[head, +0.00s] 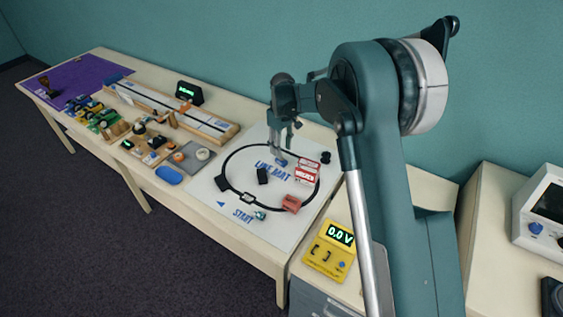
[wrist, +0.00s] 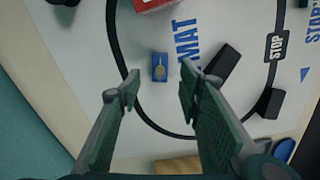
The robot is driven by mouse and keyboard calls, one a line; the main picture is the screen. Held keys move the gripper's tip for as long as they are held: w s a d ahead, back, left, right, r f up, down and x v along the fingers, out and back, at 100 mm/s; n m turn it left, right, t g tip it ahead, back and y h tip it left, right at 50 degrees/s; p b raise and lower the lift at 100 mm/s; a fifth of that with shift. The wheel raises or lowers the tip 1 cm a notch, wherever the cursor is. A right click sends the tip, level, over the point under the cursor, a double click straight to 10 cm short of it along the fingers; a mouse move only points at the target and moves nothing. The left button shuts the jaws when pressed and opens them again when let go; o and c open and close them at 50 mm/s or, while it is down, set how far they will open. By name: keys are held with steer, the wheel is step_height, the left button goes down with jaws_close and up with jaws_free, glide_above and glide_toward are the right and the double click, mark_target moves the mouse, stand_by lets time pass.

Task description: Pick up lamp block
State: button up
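The lamp block (wrist: 160,67) is a small blue block with a round yellowish top. It lies on the white line mat, just inside the black loop and beside the blue lettering. In the wrist view it shows between and just beyond the tips of my gripper (wrist: 158,84). My gripper is open and empty, with a finger to either side below it in the picture. In the head view my gripper (head: 279,155) hangs over the back part of the mat. A bit of the blue block (head: 281,162) shows at its fingertips. I cannot tell the exact height gap.
A black block (wrist: 222,63) stands close to the right finger in the wrist view. Red-and-white boxes (head: 306,173) stand to the right on the line mat (head: 285,226). A red block (head: 291,204) and yellow meter (head: 330,250) are nearer.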

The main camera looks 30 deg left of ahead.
steer(key=shift+f, duration=0.75)
steer(key=shift+f, duration=0.1)
steer(key=shift+f+b, duration=0.75)
steer(key=shift+f, duration=1.75)
steer(key=shift+c, duration=0.3)
steer(key=c, duration=0.9)
